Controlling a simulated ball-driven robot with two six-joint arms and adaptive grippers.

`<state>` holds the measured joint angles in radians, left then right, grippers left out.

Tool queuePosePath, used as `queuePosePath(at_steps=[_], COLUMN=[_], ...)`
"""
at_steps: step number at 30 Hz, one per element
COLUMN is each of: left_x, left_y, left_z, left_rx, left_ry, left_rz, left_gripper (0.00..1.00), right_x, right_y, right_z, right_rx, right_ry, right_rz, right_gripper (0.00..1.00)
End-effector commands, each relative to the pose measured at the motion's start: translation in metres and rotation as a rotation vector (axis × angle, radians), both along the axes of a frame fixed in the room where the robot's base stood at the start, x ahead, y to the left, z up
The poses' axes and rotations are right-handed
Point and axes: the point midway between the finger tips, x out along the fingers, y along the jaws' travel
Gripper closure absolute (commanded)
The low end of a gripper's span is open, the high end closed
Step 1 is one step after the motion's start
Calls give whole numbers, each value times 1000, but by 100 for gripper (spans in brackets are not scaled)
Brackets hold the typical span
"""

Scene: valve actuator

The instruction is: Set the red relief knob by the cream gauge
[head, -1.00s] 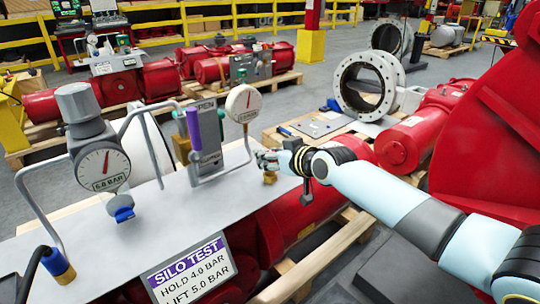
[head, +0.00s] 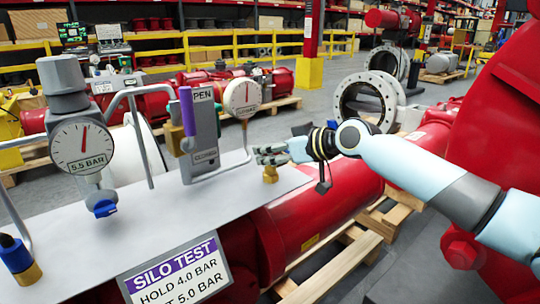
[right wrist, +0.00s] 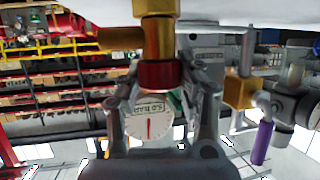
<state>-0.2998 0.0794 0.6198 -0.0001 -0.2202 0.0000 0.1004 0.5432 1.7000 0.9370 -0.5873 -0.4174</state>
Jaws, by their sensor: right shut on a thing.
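The red relief knob (right wrist: 158,74) sits on a brass stem in the right wrist view, between the two fingers of my right gripper (right wrist: 160,95). In the head view my right gripper (head: 266,154) is at the brass fitting (head: 270,174) near the plate's right end, and its fingers hide the knob. The gripper is shut on the knob. The cream gauge (head: 243,98) stands just left of and behind the gripper, with its red needle near upright. It also shows upside down in the right wrist view (right wrist: 148,122). My left gripper is not in view.
A grey gauge (head: 82,146) labelled 5.5 BAR stands at the left. A purple-handled lever (head: 187,110) stands on the grey plate (head: 200,205) between the gauges. A SILO TEST sign (head: 176,270) hangs at the front. A large red housing (head: 500,130) stands close to my right arm.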

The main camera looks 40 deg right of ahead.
Motion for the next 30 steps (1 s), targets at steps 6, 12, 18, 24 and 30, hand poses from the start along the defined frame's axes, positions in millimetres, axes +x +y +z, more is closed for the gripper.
queuePosePath(at_steps=[6,12,18,24,30], left_x=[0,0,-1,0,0], left_y=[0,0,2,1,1], left_z=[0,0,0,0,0], left_rx=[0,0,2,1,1], left_ry=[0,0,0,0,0], left_rz=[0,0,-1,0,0], left_gripper=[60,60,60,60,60], right_x=[0,0,-4,-33,-58], right_y=[-1,0,-2,-12,-20], right_z=[1,0,1,12,23], right_rx=[-2,0,-2,-9,-7], right_ry=[-2,0,0,3,2], right_rz=[-1,-1,-1,0,-2], right_gripper=[48,39,39,39,39])
